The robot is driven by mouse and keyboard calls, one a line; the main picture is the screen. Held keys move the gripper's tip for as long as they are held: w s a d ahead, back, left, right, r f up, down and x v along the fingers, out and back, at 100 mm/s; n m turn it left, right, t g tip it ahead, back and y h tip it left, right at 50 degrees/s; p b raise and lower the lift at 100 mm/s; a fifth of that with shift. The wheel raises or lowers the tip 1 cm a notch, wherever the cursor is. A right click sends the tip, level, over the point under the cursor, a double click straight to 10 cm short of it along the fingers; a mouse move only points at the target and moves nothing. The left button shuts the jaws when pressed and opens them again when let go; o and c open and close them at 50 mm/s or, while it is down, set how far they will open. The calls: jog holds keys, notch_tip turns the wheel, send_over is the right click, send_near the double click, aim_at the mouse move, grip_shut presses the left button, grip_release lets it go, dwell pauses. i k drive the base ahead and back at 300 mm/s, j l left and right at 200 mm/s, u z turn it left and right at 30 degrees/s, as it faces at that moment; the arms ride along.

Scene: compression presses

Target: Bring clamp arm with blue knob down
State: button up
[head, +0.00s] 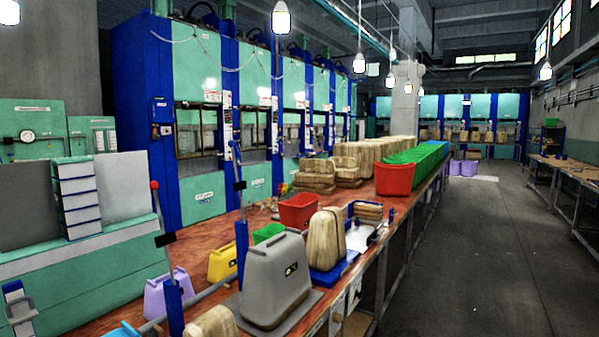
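The clamp arm with the blue knob (233,144) stands near upright at the left side of the workbench. Its thin rod (237,166) carries a dark fitting (240,185) partway down and leads into a blue post (242,245). Behind the grey case, the post's base is hidden. A similar arm with a red knob (154,185) stands nearer, also near upright, on its own blue post (173,305). My gripper is not in view, so its state and its distance to the blue knob do not show.
A grey case (275,277) stands upright on the bench close to both arms. Wooden-looking blocks (326,240), a red bin (298,210) and yellow (222,262) and purple (168,293) pieces crowd the bench (195,248). Open floor (480,265) lies to the right.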

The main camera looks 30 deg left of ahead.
aim_at(238, 186)
jog(key=i+u, duration=0.15)
jog(key=i, duration=0.65)
jog(key=i+l+u, duration=0.1)
jog(key=i, duration=0.65)
jog(key=l, duration=0.1)
